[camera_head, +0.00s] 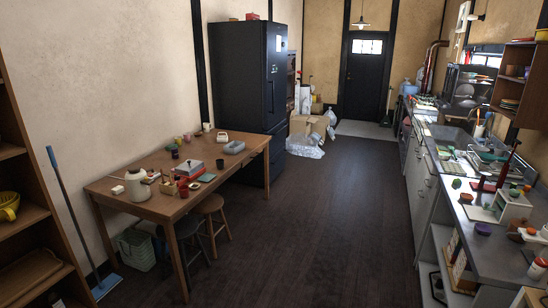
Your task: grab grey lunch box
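A small grey box (235,147), which looks like the grey lunch box, sits near the far right corner of the wooden table (150,208) at left. It lies beside a white kettle-like item (222,137). It is seen from a distance, and fine detail on it is too small to tell. Neither of my grippers nor my arms shows in the view.
Dark wooden floor (310,220) is clear between table and kitchen counter (490,245). A black fridge (245,80) stands behind the table.

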